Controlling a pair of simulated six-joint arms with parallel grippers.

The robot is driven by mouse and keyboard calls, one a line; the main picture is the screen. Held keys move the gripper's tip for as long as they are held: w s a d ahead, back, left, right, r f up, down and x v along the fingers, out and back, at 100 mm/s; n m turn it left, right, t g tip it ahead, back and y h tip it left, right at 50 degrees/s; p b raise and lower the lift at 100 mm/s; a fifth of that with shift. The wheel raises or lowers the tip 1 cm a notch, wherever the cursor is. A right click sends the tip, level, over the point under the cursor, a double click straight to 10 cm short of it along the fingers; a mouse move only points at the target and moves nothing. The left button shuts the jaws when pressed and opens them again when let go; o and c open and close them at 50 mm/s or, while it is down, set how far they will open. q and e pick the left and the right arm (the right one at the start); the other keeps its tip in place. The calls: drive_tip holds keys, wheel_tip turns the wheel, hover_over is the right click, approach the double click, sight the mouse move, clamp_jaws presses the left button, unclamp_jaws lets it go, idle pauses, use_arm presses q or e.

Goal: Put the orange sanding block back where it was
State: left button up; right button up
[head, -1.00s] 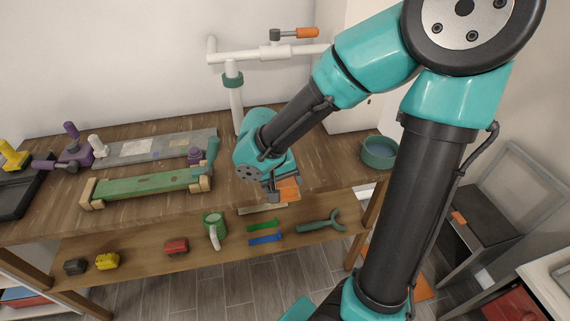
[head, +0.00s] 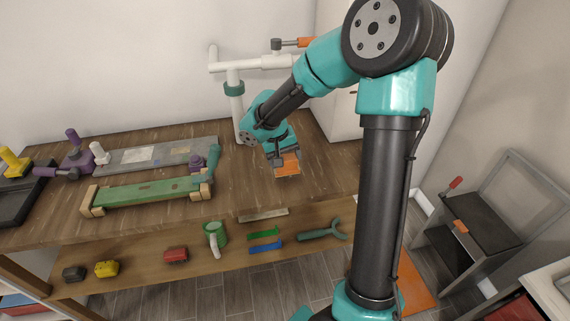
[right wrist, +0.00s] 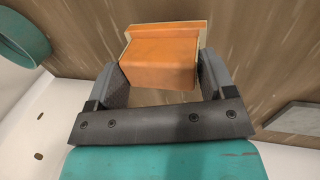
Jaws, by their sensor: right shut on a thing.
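The orange sanding block (head: 287,166) is between the fingers of my right gripper (head: 284,159), over the right part of the wooden workbench (head: 245,185). In the right wrist view the block (right wrist: 160,62) sits between the two grey fingers, with a paler layer along its far edge. My right gripper (right wrist: 162,80) is shut on it. I cannot tell whether the block touches the bench top or hangs just above it. My left gripper is not in view.
A green plank jig (head: 150,192) and grey board (head: 155,153) lie left on the bench. A white pipe stand (head: 235,105) rises behind. The lower shelf (head: 135,270) holds several small tools. A grey cabinet (head: 480,220) stands right. Bench room around the block is clear.

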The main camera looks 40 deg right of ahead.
sight(285, 163)
drive_tip(key=shift+w+d, duration=0.25)
drive_tip(key=shift+w+a+x, duration=0.1)
drive_tip(key=shift+a+x, duration=0.1)
drive_tip(key=shift+x, duration=0.65)
drive_tip(key=shift+w+a+x, duration=0.1)
drive_tip(key=shift+a+x, duration=0.05)
drive_tip(key=shift+x, duration=0.75)
drive_tip(key=shift+f, duration=0.2)
drive_tip(key=o, duration=1.1)
drive_tip(key=shift+o, duration=0.2)
drive_tip(key=shift+r, duration=0.1)
drive_tip(key=v, duration=1.2)
